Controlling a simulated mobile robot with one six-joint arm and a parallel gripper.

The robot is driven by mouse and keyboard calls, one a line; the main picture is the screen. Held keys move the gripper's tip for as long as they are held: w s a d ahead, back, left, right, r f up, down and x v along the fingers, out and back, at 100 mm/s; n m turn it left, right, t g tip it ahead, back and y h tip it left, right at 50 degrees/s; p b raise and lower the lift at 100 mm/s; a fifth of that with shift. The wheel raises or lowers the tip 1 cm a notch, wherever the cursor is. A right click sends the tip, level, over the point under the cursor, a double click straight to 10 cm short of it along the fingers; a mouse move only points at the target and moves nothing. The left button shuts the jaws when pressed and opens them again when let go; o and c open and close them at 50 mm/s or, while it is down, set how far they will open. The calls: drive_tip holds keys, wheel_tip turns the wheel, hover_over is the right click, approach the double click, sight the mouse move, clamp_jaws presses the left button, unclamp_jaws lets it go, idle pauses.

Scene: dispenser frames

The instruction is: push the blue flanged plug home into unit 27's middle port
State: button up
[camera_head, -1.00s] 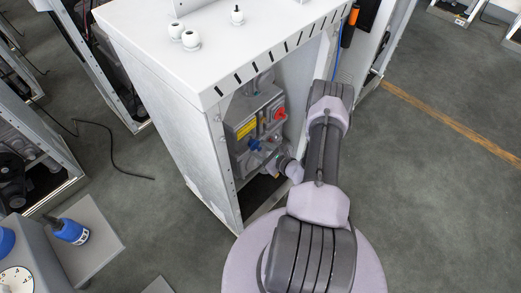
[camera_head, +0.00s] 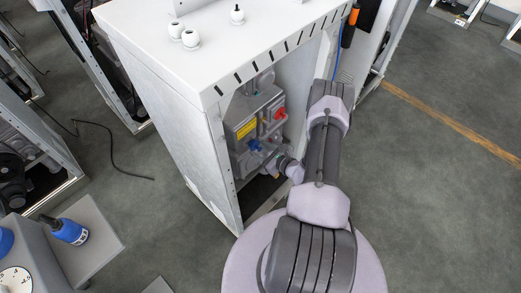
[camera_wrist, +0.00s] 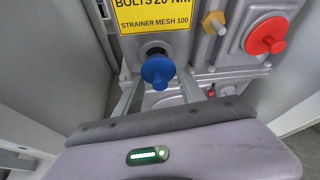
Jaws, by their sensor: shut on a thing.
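The blue flanged plug (camera_wrist: 158,72) is between the two fingers of my gripper (camera_wrist: 158,80) in the wrist view, its round flange and short stem facing the camera. My gripper is shut on it. The rim of a port (camera_wrist: 154,47) with a dark opening shows just behind and above the plug. How far the plug is in cannot be told. In the head view the plug (camera_head: 255,145) is a small blue spot on the grey machine block (camera_head: 245,160) inside the open cabinet, with my gripper (camera_head: 270,155) just right of it. No unit number is readable.
A red knob (camera_wrist: 265,36) and a brass hex fitting (camera_wrist: 214,22) sit right of the plug. A yellow label (camera_wrist: 152,14) is above it. The cabinet side wall (camera_head: 203,170) stands close on the left. A blue cylinder (camera_head: 72,232) rests on a grey surface at lower left.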

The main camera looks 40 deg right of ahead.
sight(256, 146)
drive_tip(key=shift+w+a+b, duration=0.15)
drive_tip(key=shift+w+b, duration=0.4)
drive_tip(key=shift+w, duration=1.05)
drive_tip(key=o, duration=1.4)
drive_tip(key=shift+o, duration=0.4)
drive_tip(key=o, duration=0.5)
drive_tip(key=shift+s, duration=0.1)
drive_tip(key=shift+s+d+p, duration=0.15)
drive_tip(key=shift+s+p, duration=0.1)
drive_tip(key=shift+s, duration=1.7)
drive_tip(key=shift+s+d+p, duration=0.15)
drive_tip(key=shift+s+p, duration=0.1)
drive_tip(key=shift+s, duration=1.7)
